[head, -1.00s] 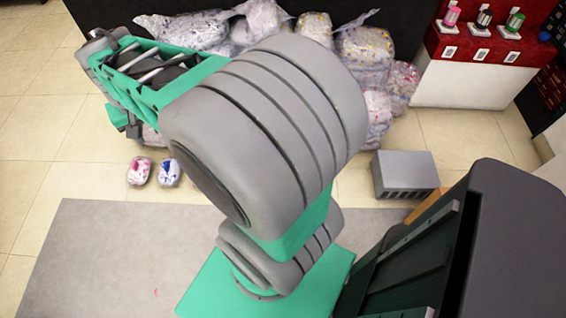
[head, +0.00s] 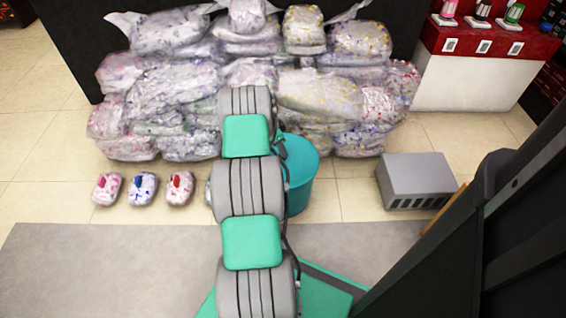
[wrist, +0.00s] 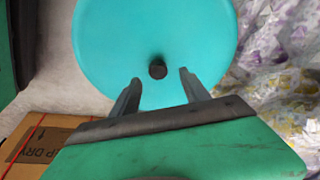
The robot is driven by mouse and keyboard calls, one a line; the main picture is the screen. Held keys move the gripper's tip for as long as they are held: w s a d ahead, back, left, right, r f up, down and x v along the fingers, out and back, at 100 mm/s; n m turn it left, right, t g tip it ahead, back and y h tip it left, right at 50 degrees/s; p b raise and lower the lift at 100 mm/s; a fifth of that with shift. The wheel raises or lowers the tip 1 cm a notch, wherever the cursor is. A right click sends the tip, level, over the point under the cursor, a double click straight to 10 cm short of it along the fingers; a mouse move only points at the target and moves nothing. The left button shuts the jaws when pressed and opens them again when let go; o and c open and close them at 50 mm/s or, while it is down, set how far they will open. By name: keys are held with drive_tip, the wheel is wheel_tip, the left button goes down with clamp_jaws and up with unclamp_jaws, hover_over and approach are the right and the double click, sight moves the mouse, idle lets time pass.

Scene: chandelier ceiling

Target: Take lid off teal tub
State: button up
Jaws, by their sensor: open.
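The teal tub (head: 300,185) stands on the floor in front of the bag pile, partly hidden behind my arm in the head view. In the wrist view its round teal lid (wrist: 155,30) fills the top middle, with a small dark knob (wrist: 158,69) on it. My gripper (wrist: 158,80) is open, its two dark fingers spread on either side below the knob in the picture. The knob appears between the fingertips or just beyond them, and I cannot tell the height gap. The gripper is hidden in the head view.
Clear bags (head: 165,95) are piled behind the tub. A grey metal box (head: 416,182) sits to its right. Small wrapped packs (head: 142,188) lie to the left. A cardboard box (wrist: 35,140) shows lower left in the wrist view.

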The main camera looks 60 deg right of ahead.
drive_tip(key=b+x, duration=0.1)
drive_tip(key=x, duration=0.2)
drive_tip(key=shift+s+f, duration=0.15)
drive_tip(key=shift+f, duration=0.15)
drive_tip(key=shift+c, duration=0.2)
clamp_jaws()
